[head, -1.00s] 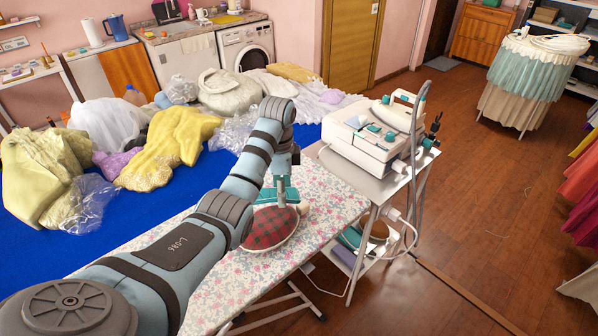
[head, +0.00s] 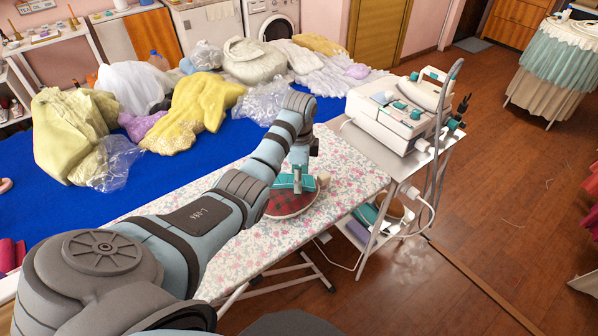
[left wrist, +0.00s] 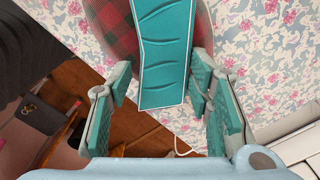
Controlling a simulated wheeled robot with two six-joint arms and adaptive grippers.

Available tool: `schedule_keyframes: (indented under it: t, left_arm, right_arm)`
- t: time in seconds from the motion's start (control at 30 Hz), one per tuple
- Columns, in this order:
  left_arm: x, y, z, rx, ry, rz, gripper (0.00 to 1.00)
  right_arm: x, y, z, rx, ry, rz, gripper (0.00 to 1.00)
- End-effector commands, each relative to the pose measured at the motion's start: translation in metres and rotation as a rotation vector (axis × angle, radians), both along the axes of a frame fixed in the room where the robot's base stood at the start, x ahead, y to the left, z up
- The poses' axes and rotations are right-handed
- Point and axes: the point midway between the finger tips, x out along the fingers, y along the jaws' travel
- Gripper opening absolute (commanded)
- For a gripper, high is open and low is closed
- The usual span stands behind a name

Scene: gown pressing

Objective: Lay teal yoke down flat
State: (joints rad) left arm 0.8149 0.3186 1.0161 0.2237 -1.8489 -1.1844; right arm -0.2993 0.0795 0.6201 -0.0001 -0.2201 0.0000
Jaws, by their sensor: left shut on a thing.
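The teal yoke (left wrist: 163,45) is a flat teal strip with curved ridges, seen in the left wrist view. My left gripper (left wrist: 166,78) is shut on it, with one finger at each side edge. In the head view the teal yoke (head: 290,182) shows at the end of my left arm, over the red plaid pressing ham (head: 288,203). The ham lies on the flowered ironing board (head: 240,258). I cannot tell whether the yoke touches the ham. My left gripper (head: 299,172) points downward there. My right gripper is not in view.
A white trolley (head: 376,151) with a steam unit (head: 403,115) stands close to the right of the board. A blue surface (head: 60,208) behind carries yellow, white and lilac garments and clear bags. The board's near part is clear.

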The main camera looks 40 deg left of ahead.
Motion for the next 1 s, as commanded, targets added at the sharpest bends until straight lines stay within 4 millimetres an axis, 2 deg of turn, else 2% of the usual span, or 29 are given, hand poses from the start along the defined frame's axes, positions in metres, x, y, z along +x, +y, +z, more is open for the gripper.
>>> schedule_keyframes:
  t: [0.83,0.87,1.0]
  left_arm:
    - [0.0,0.0,-0.011,-0.001,-0.001,0.0,0.23]
    - [0.0,0.0,-0.011,-0.001,-0.001,0.0,0.47]
    - [0.0,0.0,-0.011,-0.001,-0.001,0.0,0.69]
  right_arm:
    - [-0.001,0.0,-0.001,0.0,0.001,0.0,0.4]
    - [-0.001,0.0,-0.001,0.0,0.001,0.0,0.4]
    - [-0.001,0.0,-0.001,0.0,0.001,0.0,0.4]
